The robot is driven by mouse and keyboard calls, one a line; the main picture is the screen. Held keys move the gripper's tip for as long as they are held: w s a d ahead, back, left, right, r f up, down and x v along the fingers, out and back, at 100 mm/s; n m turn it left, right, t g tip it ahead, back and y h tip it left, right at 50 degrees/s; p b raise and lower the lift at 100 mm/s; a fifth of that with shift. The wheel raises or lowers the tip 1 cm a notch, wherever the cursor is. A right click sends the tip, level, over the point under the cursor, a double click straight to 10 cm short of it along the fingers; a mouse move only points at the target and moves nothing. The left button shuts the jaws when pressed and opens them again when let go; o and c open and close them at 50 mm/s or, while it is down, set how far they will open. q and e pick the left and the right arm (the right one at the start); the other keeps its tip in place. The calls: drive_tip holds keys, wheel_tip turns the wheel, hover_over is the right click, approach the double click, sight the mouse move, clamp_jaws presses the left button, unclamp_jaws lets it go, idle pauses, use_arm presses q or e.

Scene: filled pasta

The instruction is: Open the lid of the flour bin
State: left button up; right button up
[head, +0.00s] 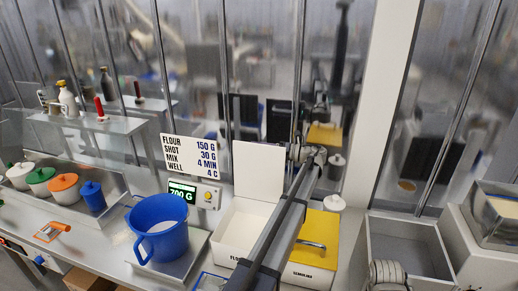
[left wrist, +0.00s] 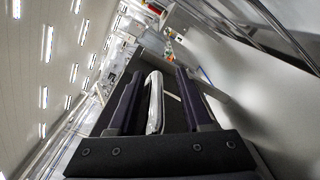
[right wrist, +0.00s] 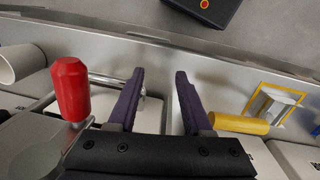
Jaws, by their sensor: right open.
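The flour bin (head: 232,222) is a white box in the head view, partly hidden behind my left arm. Its white lid (head: 258,172) stands upright at the back of the bin, and the bin's top is open. My left arm crosses in front of the bin, and its wrist end is to the right of the lid. In the left wrist view my left gripper (left wrist: 158,82) is open. A pale rounded bar (left wrist: 154,105) shows between its fingers with gaps on both sides; I cannot tell whether it is the lid's handle. My right gripper (right wrist: 160,85) is open and empty.
The semolina bin with its yellow lid (head: 322,229) stands right of the flour bin. A blue jug (head: 160,228) stands at the left on a scale. A grey open container (head: 408,240) is at the right. A red handle (right wrist: 70,88) and yellow cylinder (right wrist: 240,123) flank my right gripper.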

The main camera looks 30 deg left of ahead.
sight(279, 150)
use_arm(q)
drive_tip(key=v, duration=0.7)
drive_tip(key=shift+w+d, duration=0.1)
drive_tip(key=shift+d, duration=0.3)
drive_tip(key=shift+r, duration=0.1)
